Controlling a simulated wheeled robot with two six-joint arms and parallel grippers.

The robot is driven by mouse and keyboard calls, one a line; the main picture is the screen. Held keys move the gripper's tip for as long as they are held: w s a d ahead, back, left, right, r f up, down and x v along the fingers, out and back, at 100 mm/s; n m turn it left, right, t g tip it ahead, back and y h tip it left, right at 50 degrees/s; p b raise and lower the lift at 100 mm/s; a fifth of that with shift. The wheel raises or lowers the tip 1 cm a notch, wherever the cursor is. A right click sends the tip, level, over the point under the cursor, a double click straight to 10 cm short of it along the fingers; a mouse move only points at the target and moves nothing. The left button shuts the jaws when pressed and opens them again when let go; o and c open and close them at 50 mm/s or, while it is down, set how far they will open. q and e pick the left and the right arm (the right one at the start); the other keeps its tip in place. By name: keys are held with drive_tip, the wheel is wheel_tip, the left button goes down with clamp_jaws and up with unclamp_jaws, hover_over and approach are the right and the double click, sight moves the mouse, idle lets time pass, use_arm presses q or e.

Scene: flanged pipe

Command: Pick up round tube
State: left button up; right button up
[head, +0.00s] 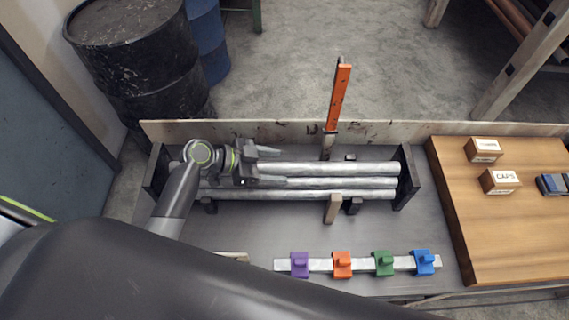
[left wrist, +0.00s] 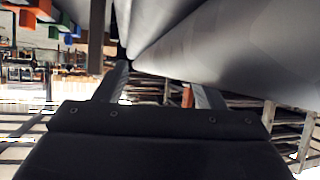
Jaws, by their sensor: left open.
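Several grey metal round tubes lie side by side in a rack in the head view, including a far tube (head: 335,169) and a near tube (head: 290,194). Dark end plates, one of them on the right (head: 405,178), bound the rack. My left gripper (head: 268,167) is open over the left part of the tubes and hides their left ends. In the left wrist view, its two fingers (left wrist: 160,86) are apart, and a large grey tube (left wrist: 235,50) runs very close past them. I cannot tell whether a tube lies between the fingers. My right gripper is not in view.
An orange upright post (head: 340,98) rises behind the rack. A wooden block (head: 333,208) stands at the front of the tubes. A pale bar with coloured clamps (head: 320,265) lies nearer. A wooden board (head: 500,230) with small boxes is at right. Dark drums stand back left.

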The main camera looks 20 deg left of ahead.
use_arm(q)
drive_tip(key=shift+x, duration=1)
drive_tip(key=shift+r, duration=0.1)
clamp_jaws()
